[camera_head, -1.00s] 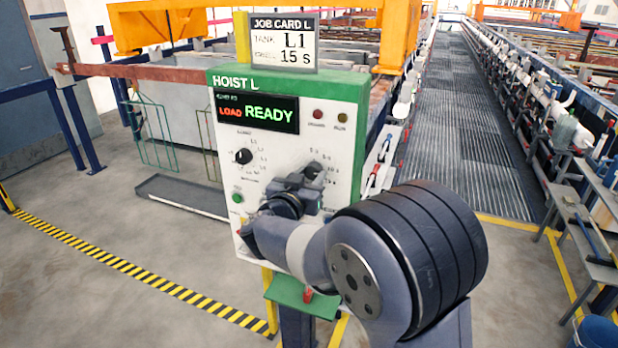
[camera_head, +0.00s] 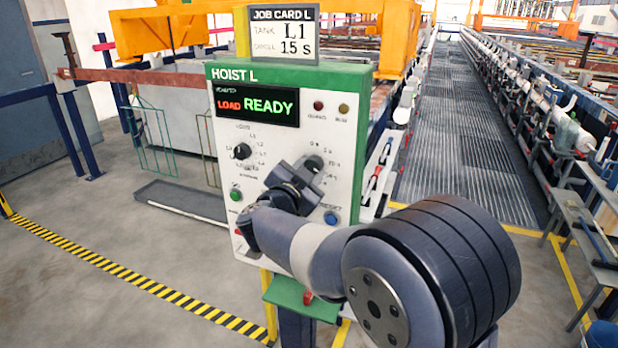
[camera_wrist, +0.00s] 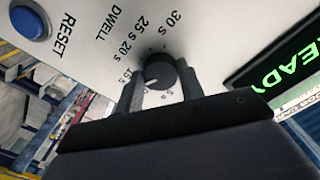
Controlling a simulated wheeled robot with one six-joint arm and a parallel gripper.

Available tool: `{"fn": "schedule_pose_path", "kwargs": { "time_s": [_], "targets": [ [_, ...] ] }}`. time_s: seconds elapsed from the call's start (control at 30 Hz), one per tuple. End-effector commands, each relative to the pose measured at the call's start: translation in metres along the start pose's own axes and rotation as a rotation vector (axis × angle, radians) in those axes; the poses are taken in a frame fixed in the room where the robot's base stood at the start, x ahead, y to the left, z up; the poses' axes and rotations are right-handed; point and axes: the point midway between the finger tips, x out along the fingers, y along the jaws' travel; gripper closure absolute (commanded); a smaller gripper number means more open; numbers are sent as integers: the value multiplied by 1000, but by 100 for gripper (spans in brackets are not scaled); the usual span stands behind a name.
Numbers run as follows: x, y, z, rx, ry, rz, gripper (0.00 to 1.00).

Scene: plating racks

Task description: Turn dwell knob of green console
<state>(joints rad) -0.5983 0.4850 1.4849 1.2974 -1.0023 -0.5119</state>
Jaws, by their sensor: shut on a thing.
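The green console (camera_head: 357,95), labelled HOIST L, stands in the centre of the head view. Its black dwell knob (camera_head: 314,163) is on the right of the white panel. My gripper (camera_head: 306,174) is at that knob, partly covering the dial. In the wrist view, the dwell knob (camera_wrist: 160,70) sits between the two fingers of my gripper (camera_wrist: 160,90), which are shut on it. The knob's white pointer mark points down-left in this view, towards the partly hidden 15 s label. The job card (camera_head: 284,36) reads tank L1, dwell 15 s.
The display (camera_head: 256,105) reads LOAD READY. A second knob (camera_head: 242,151) and a green button (camera_head: 236,195) are on the left of the panel. The blue RESET button (camera_head: 330,217) is below the dwell knob. Open floor lies left of the console.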

Motion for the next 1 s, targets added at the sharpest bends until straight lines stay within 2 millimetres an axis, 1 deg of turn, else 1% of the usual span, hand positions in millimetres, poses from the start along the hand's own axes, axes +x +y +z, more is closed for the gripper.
{"fn": "schedule_pose_path", "kwargs": {
  "time_s": [0.1,0.3,0.77,0.8,1.0],
  "targets": [
    [0,1,2,54,-1,0,86],
    [0,0,1,106,-2,0,86],
    [0,0,1,119,-2,1,86],
    [0,0,1,119,-2,1,62],
    [0,0,0,119,-1,0,46]
  ]
}}
